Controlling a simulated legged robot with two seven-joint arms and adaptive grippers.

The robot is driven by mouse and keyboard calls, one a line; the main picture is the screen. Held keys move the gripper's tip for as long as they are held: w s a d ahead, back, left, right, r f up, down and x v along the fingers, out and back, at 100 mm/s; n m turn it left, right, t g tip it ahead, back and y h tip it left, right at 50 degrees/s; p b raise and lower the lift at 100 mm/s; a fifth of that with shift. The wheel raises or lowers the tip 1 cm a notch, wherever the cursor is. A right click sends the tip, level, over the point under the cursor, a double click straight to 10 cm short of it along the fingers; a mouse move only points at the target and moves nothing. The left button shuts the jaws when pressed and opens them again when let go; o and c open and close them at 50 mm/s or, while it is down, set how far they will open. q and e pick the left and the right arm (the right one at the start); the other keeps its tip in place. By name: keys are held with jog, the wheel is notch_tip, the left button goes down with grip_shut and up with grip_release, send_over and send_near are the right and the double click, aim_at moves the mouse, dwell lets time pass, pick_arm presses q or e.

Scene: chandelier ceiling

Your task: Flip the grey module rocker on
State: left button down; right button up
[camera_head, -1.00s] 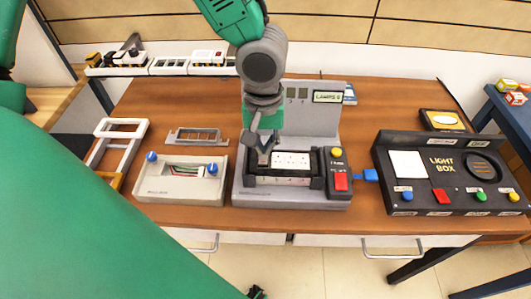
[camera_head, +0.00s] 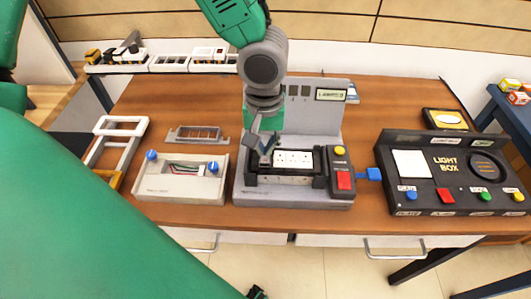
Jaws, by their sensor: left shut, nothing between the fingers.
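A grey test station (camera_head: 300,196) stands mid-table, with a dark cradle holding a white module plate (camera_head: 294,160) with small dark marks. No separate grey module or rocker can be made out; the left end of the plate is partly behind my gripper. My left gripper (camera_head: 265,160) is shut and empty, pointing down at the left end of the plate. Whether its tip touches the plate I cannot tell. The small display (camera_head: 332,95) on the station's back panel carries text too blurred to read surely.
The station has a yellow button (camera_head: 339,151) and red switch (camera_head: 344,180) at its right. A black light box (camera_head: 447,204) stands right of it. A grey wiring box (camera_head: 178,188), a loose frame (camera_head: 196,133) and white frames (camera_head: 120,125) are left. Modules line a back rail (camera_head: 165,67).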

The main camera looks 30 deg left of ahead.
aim_at(265, 160)
pick_arm(q)
jog(key=shift+a, duration=0.1)
jog(key=shift+d, duration=0.3)
jog(key=shift+a+f+b, duration=0.15)
jog(key=shift+f+b, duration=0.2)
jog(key=shift+f, duration=0.05)
jog(key=shift+f+b, duration=1)
jog(key=shift+f, duration=0.15)
dwell(0.7)
jog(key=shift+r, duration=0.1)
notch_tip(265, 160, up, 2)
jog(key=shift+r+p, duration=0.1)
jog(key=shift+p, duration=0.95)
notch_tip(265, 160, up, 5)
jog(key=p, duration=0.4)
jog(key=shift+f, duration=0.2)
